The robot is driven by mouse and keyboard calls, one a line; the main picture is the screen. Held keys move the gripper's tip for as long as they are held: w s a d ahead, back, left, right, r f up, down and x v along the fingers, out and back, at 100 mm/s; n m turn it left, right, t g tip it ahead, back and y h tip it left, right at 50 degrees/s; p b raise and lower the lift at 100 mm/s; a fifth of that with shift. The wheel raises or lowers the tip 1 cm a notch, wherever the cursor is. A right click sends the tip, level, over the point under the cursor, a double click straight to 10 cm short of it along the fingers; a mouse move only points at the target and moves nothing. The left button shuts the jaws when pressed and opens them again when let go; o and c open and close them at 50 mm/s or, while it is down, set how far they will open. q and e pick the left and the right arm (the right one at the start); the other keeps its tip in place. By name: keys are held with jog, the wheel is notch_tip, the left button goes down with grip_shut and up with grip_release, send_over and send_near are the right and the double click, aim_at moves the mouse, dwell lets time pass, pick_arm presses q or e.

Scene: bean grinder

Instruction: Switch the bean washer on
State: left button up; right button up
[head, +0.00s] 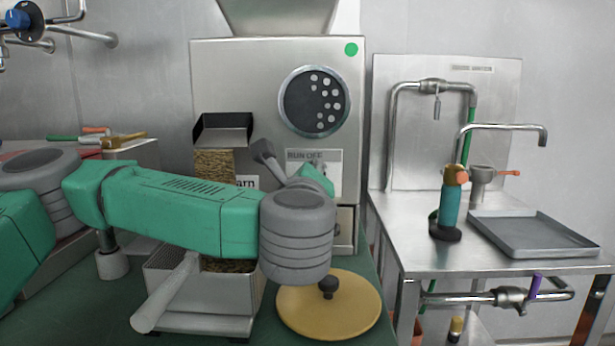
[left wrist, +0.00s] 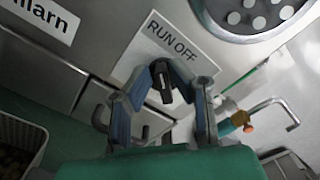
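A steel machine (head: 235,75) with a round dark window and a green dot stands in the middle of the head view. Its front carries a RUN OFF plate (head: 300,156), partly covered by my left arm. In the left wrist view, the RUN OFF plate (left wrist: 140,52) shows close up, with a dark knob (left wrist: 162,84) at its lower part. My left gripper (left wrist: 167,74) has its fingertips drawn in on both sides of the knob and seems shut on it. My left gripper's fingers are mostly hidden behind my arm in the head view. My right gripper is not in view.
A yellow round lid (head: 345,310) with a black knob lies below my left wrist. A perforated metal box (head: 225,300) stands under my forearm. On the right, a steel sink table (head: 400,215) holds a torch (head: 449,205) and a grey tray (head: 530,245).

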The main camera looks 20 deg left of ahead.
pick_arm(q)
jog(key=shift+o, duration=0.2)
jog(key=v, duration=1.1)
jog(key=shift+s, duration=0.4)
jog(key=shift+d, duration=0.1)
